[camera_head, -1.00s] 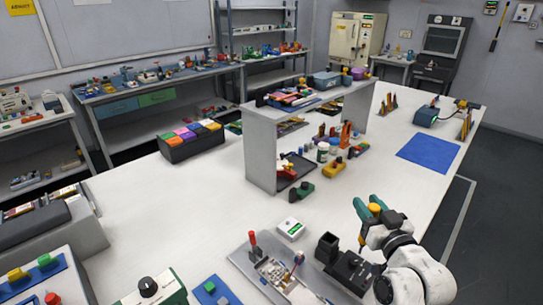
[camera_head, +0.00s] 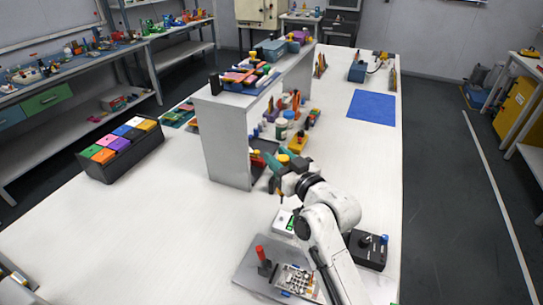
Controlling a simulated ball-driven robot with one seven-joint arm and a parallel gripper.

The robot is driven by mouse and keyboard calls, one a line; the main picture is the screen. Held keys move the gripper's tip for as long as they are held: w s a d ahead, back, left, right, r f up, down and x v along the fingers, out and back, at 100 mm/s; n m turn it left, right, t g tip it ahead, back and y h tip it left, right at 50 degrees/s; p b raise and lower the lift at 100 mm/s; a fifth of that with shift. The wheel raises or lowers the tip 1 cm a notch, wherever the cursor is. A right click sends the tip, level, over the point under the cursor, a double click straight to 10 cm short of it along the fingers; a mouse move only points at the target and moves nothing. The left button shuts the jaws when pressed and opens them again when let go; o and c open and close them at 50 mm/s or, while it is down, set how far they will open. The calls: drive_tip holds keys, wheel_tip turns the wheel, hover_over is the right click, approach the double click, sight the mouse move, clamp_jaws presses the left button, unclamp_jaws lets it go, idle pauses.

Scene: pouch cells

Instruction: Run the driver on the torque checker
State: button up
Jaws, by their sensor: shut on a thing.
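My gripper (camera_head: 283,169) has teal fingers and is over the white bench, near the open end of the shelf. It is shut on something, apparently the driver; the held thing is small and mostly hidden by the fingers. A small white box with a green display (camera_head: 284,222) lies below the gripper, partly behind my arm. A black box with a knob on top (camera_head: 367,250) stands to the right of my arm. I cannot tell for sure which of these two is the torque checker. The gripper is apart from both.
A grey fixture plate (camera_head: 250,272) with a red-handled clamp (camera_head: 263,260) is at the front. A shelf unit (camera_head: 222,135) stands behind, with bottles and parts beside it. A bin of coloured blocks (camera_head: 120,148) is at left.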

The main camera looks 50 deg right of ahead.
wheel_tip(320, 180, down, 6)
drive_tip(key=b, duration=0.5)
idle(0.5)
drive_tip(key=shift+s+f+b, duration=0.15)
drive_tip(key=shift+f+b, duration=0.5)
idle(2.7)
wheel_tip(320, 180, up, 7)
drive_tip(key=p, duration=0.5)
drive_tip(key=shift+r+p, duration=0.2)
drive_tip(key=shift+p, duration=0.15)
idle(0.3)
drive_tip(key=shift+f, duration=0.1)
idle(0.6)
